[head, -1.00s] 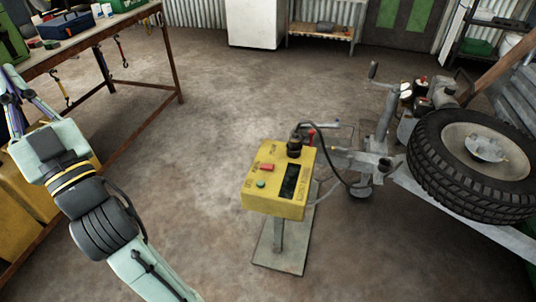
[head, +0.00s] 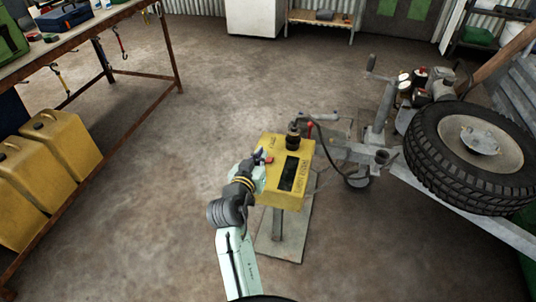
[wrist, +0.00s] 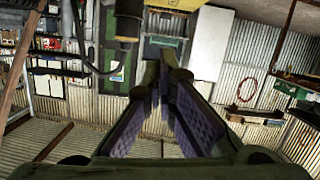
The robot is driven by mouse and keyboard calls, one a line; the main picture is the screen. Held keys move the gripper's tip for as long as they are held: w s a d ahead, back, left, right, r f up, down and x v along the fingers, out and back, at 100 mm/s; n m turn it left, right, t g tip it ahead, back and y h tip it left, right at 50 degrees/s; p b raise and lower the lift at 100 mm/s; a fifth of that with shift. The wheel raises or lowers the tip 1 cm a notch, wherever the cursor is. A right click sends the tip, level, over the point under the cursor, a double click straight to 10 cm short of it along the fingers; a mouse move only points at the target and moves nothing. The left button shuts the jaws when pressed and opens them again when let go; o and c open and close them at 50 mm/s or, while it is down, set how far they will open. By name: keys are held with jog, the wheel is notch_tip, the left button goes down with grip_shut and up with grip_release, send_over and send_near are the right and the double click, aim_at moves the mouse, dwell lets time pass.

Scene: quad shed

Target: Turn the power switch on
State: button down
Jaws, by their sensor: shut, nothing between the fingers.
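The yellow control box (head: 272,186) stands on a post with a flat grey base plate. On its top face are a dark display window (head: 288,173), a black round fitting (head: 293,139) with a cable, and a small red switch (head: 270,160) at the left. My gripper (head: 261,157) is at the left side of the top face, close beside the red switch. Whether it touches the switch cannot be told. The green button is hidden behind my gripper. In the wrist view, my gripper (wrist: 160,75) is shut and empty; the switch is not visible there.
A trailer with a large tyre (head: 465,155) stands to the right, its coupling near the box. Yellow jerrycans (head: 62,145) stand by the workbench (head: 110,20) at the left. The floor between bench and box is clear.

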jog(key=p, duration=0.1)
send_over(271, 167)
jog(key=w+a, duration=0.1)
jog(key=shift+a+f, duration=0.1)
jog(key=shift+f, duration=0.45)
jog(key=f, duration=0.2)
jog(key=shift+s+f, duration=0.25)
jog(key=shift+f, duration=0.15)
jog(key=shift+f+p, duration=0.3)
jog(key=shift+f, duration=0.35)
jog(key=shift+d+f+b, duration=0.3)
jog(key=shift+f+b, duration=0.2)
jog(key=shift+b, duration=0.2)
jog(key=shift+s+d+f+m+b, duration=0.15)
jog(key=shift+f+m+b, duration=0.15)
jog(key=shift+m+b, duration=0.25)
jog(key=shift+d+m+y+b, duration=0.2)
jog(key=shift+m+y+b, duration=0.3)
jog(key=shift+m+b, duration=0.25)
